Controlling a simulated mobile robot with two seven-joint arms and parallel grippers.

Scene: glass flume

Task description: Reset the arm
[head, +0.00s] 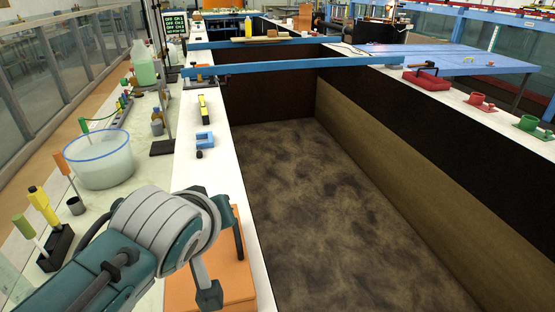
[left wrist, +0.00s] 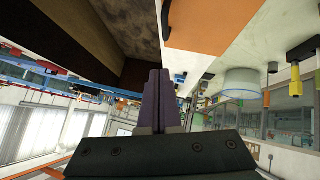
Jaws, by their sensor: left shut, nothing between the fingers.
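My left arm reaches in from the lower left of the head view, over the white left ledge (head: 188,170). It is above and beside an orange mat or board (head: 238,265), which it partly covers. The fingers cannot be made out clearly in the head view. In the left wrist view my left gripper (left wrist: 158,76) shows two dark purple fingers pressed together with nothing between them. That view is tipped over, with the orange mat (left wrist: 205,25) at its top. My right gripper is in neither view.
A deep, dark-floored flume (head: 350,210) lies right of the ledge, crossed by a blue bar (head: 300,66). A clear round tub (head: 97,165), a yellow-handled tool (head: 42,203) and a green bottle (head: 145,65) stand left. A blue block (head: 205,140) sits ahead on the ledge.

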